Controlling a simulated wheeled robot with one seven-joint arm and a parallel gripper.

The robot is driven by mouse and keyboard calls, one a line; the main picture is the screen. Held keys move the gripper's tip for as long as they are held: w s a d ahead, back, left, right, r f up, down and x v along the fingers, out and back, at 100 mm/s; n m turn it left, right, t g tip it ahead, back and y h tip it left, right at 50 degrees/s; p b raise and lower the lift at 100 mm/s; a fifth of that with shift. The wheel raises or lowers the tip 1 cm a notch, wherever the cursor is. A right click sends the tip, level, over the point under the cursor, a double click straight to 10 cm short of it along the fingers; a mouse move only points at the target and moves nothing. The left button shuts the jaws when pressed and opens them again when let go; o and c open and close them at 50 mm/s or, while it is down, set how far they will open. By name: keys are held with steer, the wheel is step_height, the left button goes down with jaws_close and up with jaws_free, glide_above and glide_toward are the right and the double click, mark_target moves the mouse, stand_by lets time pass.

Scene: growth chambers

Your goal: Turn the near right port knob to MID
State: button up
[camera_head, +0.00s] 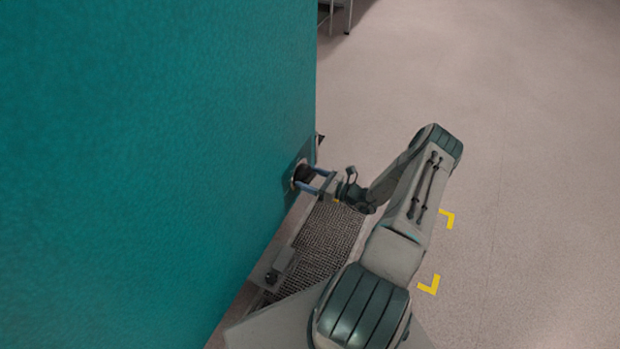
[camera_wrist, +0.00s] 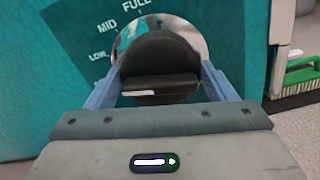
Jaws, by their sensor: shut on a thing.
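The port knob is a dark round knob (camera_wrist: 158,62) with a raised grip bar, set on a shiny round plate on the teal wall. Labels LOW, MID and FULL (camera_wrist: 122,15) are printed around its upper left; another label below LOW is partly hidden. A pale mark shows at the left end of the grip bar, but which label it points to is unclear. My gripper (camera_wrist: 160,85) has its blue fingers on either side of the knob, shut on it. In the head view my gripper (camera_head: 313,180) reaches left to the dark knob (camera_head: 302,173) low on the wall.
The teal chamber wall (camera_head: 150,150) fills the left of the head view. A mesh shelf or grate (camera_head: 322,245) lies below my gripper. Yellow corner marks (camera_head: 430,285) are on the open floor at right. A green-backed brush (camera_wrist: 298,75) shows at the wrist view's right.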

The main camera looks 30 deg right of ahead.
steer(key=m, duration=0.4)
steer(key=shift+m, duration=0.3)
steer(key=m, duration=0.4)
steer(key=shift+f+m, duration=0.1)
steer(key=shift+m, duration=0.2)
steer(key=o, duration=0.7)
steer(key=shift+o, duration=0.2)
steer(key=shift+d, duration=0.1)
steer(key=p+v, duration=0.2)
steer(key=v, duration=1.1)
steer(key=shift+s+d+p, duration=0.15)
steer(key=shift+s+p, duration=0.15)
steer(key=shift+p, duration=0.1)
